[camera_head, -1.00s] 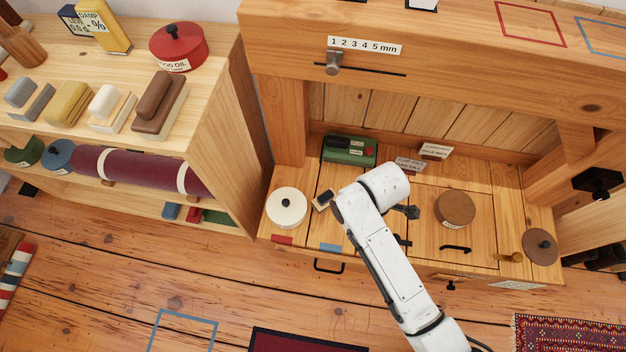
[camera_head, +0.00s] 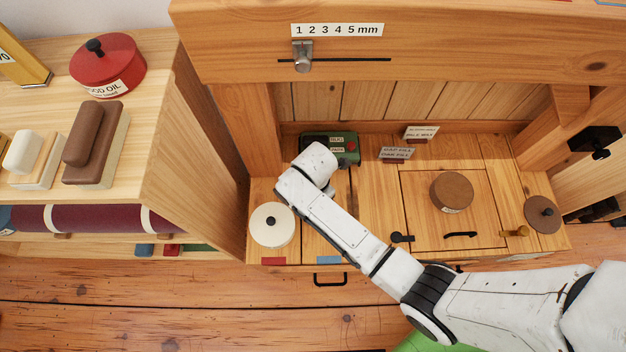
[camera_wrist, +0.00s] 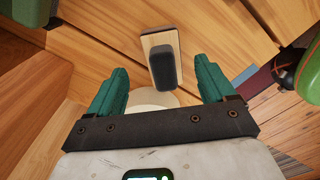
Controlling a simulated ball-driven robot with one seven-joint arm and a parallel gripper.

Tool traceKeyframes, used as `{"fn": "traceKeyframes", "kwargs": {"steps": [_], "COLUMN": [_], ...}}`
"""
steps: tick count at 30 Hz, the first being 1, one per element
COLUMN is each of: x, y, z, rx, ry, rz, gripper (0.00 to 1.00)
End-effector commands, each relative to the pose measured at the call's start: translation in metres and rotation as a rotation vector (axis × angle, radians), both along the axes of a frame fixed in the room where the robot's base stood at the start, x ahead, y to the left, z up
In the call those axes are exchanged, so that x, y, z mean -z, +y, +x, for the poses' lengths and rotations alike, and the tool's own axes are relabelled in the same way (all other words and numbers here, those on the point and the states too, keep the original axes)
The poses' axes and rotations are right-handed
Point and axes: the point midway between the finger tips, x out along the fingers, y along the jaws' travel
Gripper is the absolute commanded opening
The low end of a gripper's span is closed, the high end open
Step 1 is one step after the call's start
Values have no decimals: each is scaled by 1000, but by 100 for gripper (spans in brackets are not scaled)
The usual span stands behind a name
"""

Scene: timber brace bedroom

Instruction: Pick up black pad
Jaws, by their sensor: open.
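The black pad (camera_wrist: 166,66) is a dark, rounded block on a pale wooden backing. In the wrist view it lies on the wooden bench top, just beyond my gripper and between the lines of its two fingers. My gripper (camera_wrist: 160,92) has two teal fingers spread wide apart, with nothing between them but the view of the bench and a white round lid. In the head view my white arm reaches over the left part of the bench and hides the pad and the fingers.
A white round tin (camera_head: 272,225) stands left of my arm, and a green box (camera_head: 330,147) with a red button is behind it. A brown disc (camera_head: 452,192) sits on a panel to the right. A shelf unit (camera_head: 190,150) stands at the left.

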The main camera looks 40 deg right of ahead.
Motion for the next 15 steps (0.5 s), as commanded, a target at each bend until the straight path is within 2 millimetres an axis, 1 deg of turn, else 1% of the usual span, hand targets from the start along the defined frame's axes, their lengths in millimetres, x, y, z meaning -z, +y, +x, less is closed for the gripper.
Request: {"fn": "traceKeyframes", "kwargs": {"steps": [1,6,9,12,15], "x": [8,34,45,49,50], "y": [0,1,1,1,1], "z": [-1,-4,-3,-3,-3], "rx": [0,0,1,1,1], "ry": [3,4,3,1,1], "rz": [0,-1,0,0,0], "gripper": [83,83,83,83,83]}}
